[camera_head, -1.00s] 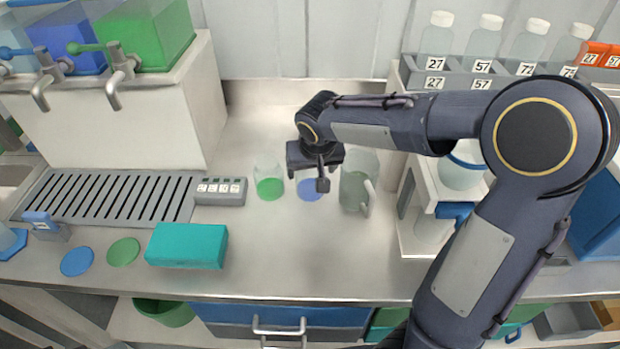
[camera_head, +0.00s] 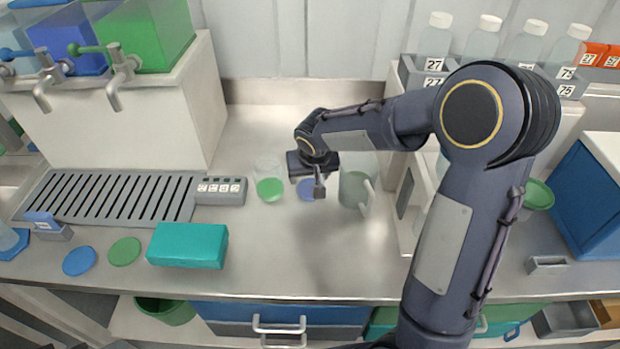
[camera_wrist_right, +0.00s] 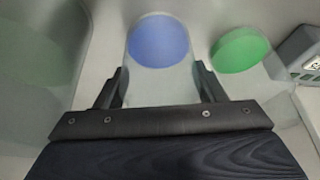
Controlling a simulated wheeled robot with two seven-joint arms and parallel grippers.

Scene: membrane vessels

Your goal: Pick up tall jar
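A clear jar with a blue disc at its bottom (camera_head: 306,192) stands on the metal counter, partly hidden by my right gripper (camera_head: 316,186). It is likely the tall jar, though its height is hard to judge. In the right wrist view the jar (camera_wrist_right: 160,42) shows between the two spread fingers of my right gripper (camera_wrist_right: 162,80), one finger on each side. The gripper looks open; contact with the glass cannot be made out. My left gripper is not in view.
A clear vessel with a green bottom (camera_head: 269,190) stands close on the left. A clear jug with a handle (camera_head: 354,190) stands close on the right. A teal block (camera_head: 188,246) and a label box (camera_head: 220,190) lie further left.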

